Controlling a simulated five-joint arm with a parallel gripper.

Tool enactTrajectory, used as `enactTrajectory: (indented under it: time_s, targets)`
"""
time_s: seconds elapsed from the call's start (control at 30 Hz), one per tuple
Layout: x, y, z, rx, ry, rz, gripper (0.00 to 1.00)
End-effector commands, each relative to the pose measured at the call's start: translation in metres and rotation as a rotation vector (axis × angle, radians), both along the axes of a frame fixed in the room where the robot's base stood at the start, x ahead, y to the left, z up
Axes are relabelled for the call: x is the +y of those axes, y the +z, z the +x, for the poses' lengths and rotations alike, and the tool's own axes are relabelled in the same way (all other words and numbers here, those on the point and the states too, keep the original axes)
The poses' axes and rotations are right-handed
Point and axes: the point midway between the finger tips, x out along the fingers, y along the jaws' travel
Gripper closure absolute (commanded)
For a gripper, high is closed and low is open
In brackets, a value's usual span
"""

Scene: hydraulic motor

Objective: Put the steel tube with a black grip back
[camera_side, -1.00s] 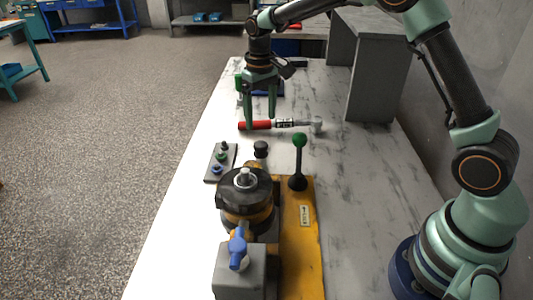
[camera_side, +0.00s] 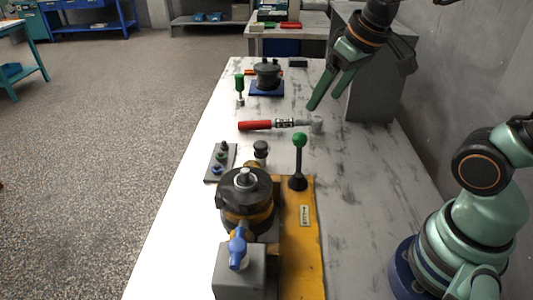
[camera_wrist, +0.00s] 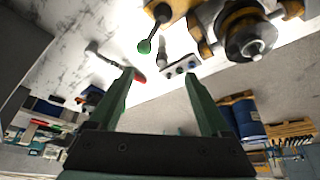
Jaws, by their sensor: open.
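No part is clearly recognisable as a steel tube with a black grip. A small upright piece with a black top (camera_side: 260,149) stands behind the black motor, and I cannot tell whether it is that tube. A tool with a red handle and a grey shaft (camera_side: 256,125) lies across the table. My gripper (camera_side: 327,84) is open and empty, above the table to the right of the red handle and apart from it. In the wrist view, nothing is between my fingers (camera_wrist: 157,80).
The black motor (camera_side: 247,197) and a green-knobbed lever (camera_side: 299,155) are on a yellow base. A button box (camera_side: 220,162) is at left. A black part on a blue plate (camera_side: 267,78) and a green-handled tool (camera_side: 239,88) stand farther back. A grey block (camera_side: 374,85) is at right.

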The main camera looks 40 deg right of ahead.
Motion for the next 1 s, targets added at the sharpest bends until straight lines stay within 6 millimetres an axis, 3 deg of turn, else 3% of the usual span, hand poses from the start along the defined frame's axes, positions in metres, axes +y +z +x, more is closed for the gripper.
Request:
enactTrajectory:
  time_s: [0.1,0.27,1.0]
  targets:
    - [-0.001,-0.005,-0.019,-0.046,-0.001,0.0,0.19]
    - [-0.001,-0.01,-0.029,-0.073,-0.002,-0.001,0.19]
    - [-0.001,-0.011,-0.031,-0.074,-0.002,-0.001,0.19]
